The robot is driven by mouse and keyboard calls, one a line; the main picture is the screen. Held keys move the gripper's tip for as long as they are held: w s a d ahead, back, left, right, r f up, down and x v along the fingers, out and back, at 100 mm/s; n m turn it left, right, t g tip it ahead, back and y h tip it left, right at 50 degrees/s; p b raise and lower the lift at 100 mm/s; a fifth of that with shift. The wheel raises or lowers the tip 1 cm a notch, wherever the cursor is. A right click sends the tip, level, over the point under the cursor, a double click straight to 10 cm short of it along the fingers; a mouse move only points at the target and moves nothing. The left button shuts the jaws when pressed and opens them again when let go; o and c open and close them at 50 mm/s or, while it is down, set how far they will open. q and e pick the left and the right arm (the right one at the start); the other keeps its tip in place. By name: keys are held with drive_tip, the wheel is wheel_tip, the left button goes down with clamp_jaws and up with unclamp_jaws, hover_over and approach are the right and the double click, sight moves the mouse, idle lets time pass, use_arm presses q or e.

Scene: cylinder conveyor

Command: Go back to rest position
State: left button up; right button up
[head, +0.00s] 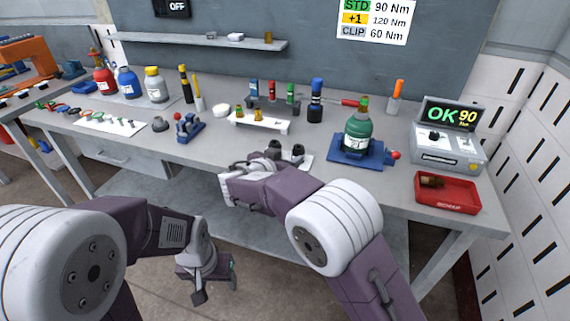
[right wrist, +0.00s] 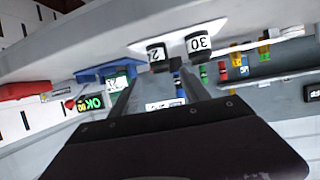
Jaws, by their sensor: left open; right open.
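My left gripper (head: 216,283) hangs low in front of the bench, clear of the bench top, with its fingers apart and nothing seen between them. My right gripper (head: 247,182) is at the front edge of the bench, near two dark numbered sockets (head: 285,150) on a pale mat. In the right wrist view its fingers (right wrist: 155,78) are spread with nothing held between them. One socket there reads 30 (right wrist: 198,42). The other socket's label (right wrist: 157,53) is partly hidden. A green bottle-shaped cylinder (head: 358,137) stands upright in a blue fixture (head: 352,160).
A torque display reading OK 90 (head: 450,117) and a red tray (head: 449,192) with a dark part are at the right. A white rack (head: 262,122) is mid-bench. Red, blue and pale bottles (head: 128,84) stand at back left. The floor space below the bench front is open.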

drive_tip(key=shift+w+d, duration=0.15)
drive_tip(key=shift+w, duration=0.05)
